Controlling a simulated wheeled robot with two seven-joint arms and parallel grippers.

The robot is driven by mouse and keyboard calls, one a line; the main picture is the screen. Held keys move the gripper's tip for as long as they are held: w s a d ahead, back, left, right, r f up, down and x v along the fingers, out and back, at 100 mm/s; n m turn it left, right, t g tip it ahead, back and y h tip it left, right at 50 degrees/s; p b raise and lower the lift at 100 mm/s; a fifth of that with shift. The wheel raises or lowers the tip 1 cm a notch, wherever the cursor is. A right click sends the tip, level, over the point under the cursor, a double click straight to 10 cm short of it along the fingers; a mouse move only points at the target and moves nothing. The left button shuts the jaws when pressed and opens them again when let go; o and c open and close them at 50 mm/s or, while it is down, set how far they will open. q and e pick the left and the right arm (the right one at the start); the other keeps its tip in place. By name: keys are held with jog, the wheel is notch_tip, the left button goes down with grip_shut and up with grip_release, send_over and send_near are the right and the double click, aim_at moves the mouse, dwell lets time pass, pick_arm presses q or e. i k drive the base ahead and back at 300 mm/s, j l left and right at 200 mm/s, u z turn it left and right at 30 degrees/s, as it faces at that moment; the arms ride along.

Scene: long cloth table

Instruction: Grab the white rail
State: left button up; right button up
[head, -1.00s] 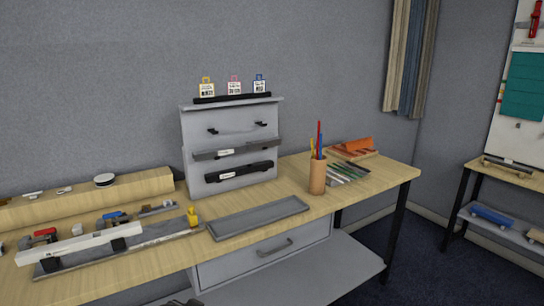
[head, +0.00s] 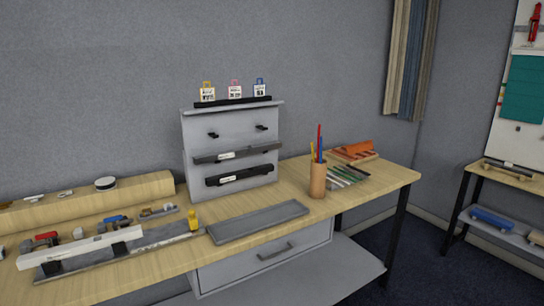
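The white rail (head: 80,248) is a long straight bar at the front left of the table, running from lower left to upper right. Dark supports show beneath it, one near its left part and one near its right end. It is at a grey flat strip (head: 165,236) that extends to the right; whether the rail touches the strip is unclear. Neither of my grippers shows in the head view.
Behind the rail are small red and blue clamp-like parts (head: 47,237) and a wooden ledge (head: 140,188). A yellow item (head: 193,220), grey tray (head: 258,221), grey cabinet (head: 230,142) and pencil cup (head: 318,180) stand to the right on the wooden table (head: 385,185).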

aim_at(69, 250)
jog(key=u, duration=1.25)
jog(key=i+l+u, duration=0.1)
jog(key=l, duration=0.35)
jog(key=i+l, duration=0.1)
jog(key=l, duration=0.4)
jog(key=u, duration=0.05)
